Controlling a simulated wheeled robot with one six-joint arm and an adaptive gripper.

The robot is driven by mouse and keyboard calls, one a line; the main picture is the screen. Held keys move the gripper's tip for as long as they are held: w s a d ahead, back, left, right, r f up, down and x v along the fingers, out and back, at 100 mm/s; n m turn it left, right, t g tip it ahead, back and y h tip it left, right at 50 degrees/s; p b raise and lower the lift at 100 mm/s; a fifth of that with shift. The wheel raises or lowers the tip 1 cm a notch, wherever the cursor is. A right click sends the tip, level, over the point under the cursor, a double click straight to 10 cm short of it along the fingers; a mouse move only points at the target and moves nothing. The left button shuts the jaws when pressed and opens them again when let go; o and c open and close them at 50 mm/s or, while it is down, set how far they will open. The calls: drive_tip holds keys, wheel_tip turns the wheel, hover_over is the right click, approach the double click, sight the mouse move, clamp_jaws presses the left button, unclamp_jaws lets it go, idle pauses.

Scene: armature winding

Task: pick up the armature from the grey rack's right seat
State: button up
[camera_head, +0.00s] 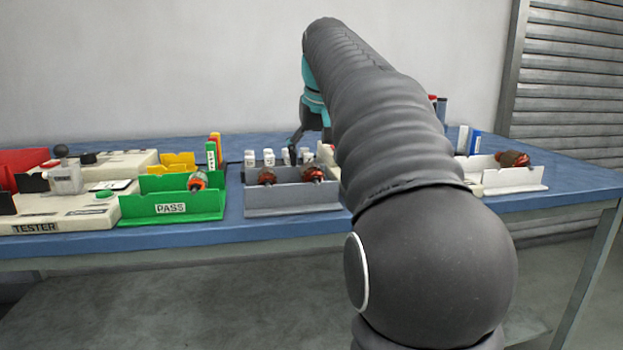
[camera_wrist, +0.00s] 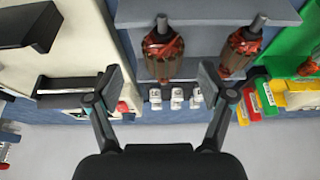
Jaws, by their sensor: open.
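The grey rack (camera_head: 292,199) holds two red-brown armatures. The one in its right seat (camera_head: 313,173) appears at left in the wrist view (camera_wrist: 163,62), where the picture is turned round. The other armature (camera_head: 267,177) is in the left seat and shows at right in the wrist view (camera_wrist: 238,52). My gripper (camera_wrist: 162,84) is open and empty. Its fingertips are spread to either side of the right-seat armature's lower end in the wrist view; no contact is visible. In the head view my arm hides most of the gripper.
A green PASS tray (camera_head: 172,208) with one armature stands left of the rack, and the TESTER (camera_head: 60,215) further left. White labelled pegs (camera_wrist: 176,98) stand close behind the rack. A white tray (camera_head: 515,179) with an armature is at right.

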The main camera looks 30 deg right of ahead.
sight(312, 165)
drive_tip(key=x, duration=0.2)
drive_tip(key=b+x, duration=0.1)
drive_tip(key=x, duration=0.2)
drive_tip(key=shift+w+a+r, duration=0.1)
drive_tip(key=shift+w, duration=0.15)
drive_tip(key=c, duration=1.4)
drive_tip(key=shift+r, duration=0.1)
clamp_jaws()
drive_tip(key=shift+r, duration=0.1)
